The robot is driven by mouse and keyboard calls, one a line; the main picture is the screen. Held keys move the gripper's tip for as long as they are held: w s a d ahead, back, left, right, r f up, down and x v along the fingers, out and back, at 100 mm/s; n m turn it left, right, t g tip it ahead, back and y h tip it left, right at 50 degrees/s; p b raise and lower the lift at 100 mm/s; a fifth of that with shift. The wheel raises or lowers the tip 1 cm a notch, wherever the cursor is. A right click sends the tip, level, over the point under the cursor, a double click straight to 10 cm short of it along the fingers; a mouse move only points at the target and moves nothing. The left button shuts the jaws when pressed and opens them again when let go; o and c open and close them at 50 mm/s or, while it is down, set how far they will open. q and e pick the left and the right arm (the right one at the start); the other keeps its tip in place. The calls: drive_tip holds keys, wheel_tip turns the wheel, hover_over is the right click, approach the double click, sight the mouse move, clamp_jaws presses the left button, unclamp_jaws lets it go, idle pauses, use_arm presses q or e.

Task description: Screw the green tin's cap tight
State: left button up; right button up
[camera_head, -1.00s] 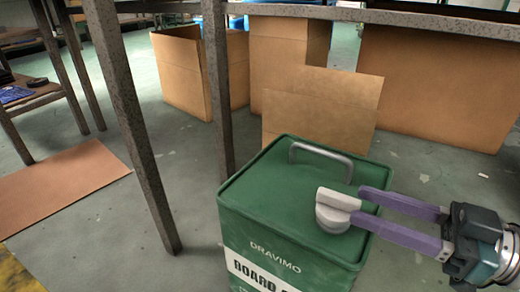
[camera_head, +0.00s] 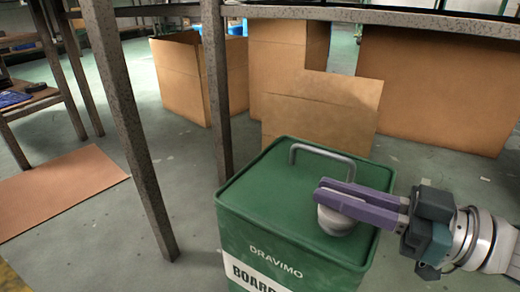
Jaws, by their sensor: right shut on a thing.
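The green tin (camera_head: 262,215) stands upright on the floor, with a grey wire handle (camera_head: 322,152) on top and white lettering on its front. Its light grey cap (camera_head: 338,224) sits on the top near the front right corner. My right gripper (camera_head: 322,193) reaches in from the right with its purple fingers shut on the cap. The fingers cover the cap's upper part, so how far it is screwed down cannot be seen. My left gripper is not in view.
Cardboard boxes (camera_head: 285,60) stand behind the tin, one flap close to its back edge. Dark metal table legs (camera_head: 130,130) rise to the left. A flat brown sheet (camera_head: 60,190) lies on the floor at the far left. Open floor lies between.

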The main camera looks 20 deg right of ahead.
clamp_jaws()
drive_tip(key=shift+r+m+t+h+p, duration=0.2)
drive_tip(key=shift+m+t+h+p, duration=0.3)
drive_tip(key=shift+p, duration=0.5)
drive_tip(key=m+t+h+p, duration=0.1)
drive_tip(key=m+h+p, duration=0.1)
drive_tip(key=h, duration=0.1)
drive_tip(key=shift+t+h, duration=0.3)
drive_tip(key=m+h+p, duration=0.1)
drive_tip(key=m+h, duration=0.2)
drive_tip(key=shift+f+t+h+p, duration=0.1)
drive_tip(key=shift+t+h+p, duration=0.2)
drive_tip(key=shift+t+p, duration=0.1)
drive_tip(key=shift+d+f+m+h, duration=0.15)
drive_tip(key=shift+m+h, duration=1.25)
drive_tip(key=shift+h, duration=1.3)
